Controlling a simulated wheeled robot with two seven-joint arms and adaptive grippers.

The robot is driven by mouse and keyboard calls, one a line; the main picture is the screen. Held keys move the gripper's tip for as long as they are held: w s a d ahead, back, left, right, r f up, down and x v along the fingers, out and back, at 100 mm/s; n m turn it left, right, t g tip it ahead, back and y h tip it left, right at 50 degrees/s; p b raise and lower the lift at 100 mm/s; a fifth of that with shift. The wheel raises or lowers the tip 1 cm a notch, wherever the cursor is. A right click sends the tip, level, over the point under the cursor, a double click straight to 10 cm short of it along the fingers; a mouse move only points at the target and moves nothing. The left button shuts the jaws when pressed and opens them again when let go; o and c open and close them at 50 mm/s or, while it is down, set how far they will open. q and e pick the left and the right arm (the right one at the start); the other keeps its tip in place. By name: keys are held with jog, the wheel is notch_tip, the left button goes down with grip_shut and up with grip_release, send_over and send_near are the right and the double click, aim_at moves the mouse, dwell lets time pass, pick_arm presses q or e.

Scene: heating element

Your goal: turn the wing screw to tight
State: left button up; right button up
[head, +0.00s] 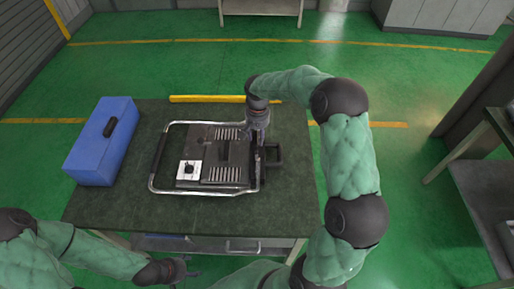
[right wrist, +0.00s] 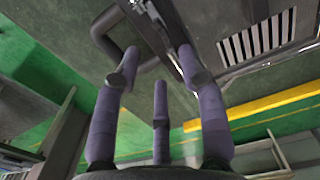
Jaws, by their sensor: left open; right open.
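The heating element (head: 215,160) is a dark box with slotted vents, a white dial plate and a chrome tube frame, lying on the workbench. Its vents (right wrist: 258,38) also show at the upper right in the right wrist view. My right gripper (head: 259,136) is over the device's right edge, beside a black loop-shaped part (head: 274,155). In the right wrist view its fingers (right wrist: 158,75) are spread with nothing between them, and the loop is just beyond. I cannot make out the wing screw clearly. My left gripper (head: 187,271) is open and empty in front of the bench.
A blue toolbox (head: 101,140) stands on the left of the dark workbench (head: 200,215). The bench top in front of the device is clear. A grey table (head: 480,185) stands at the right, apart from the bench. A yellow bar (head: 205,99) runs behind the bench.

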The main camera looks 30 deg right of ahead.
notch_tip(320, 180, down, 7)
jog(key=shift+f+b, duration=0.15)
jog(key=shift+b, duration=0.45)
grip_shut()
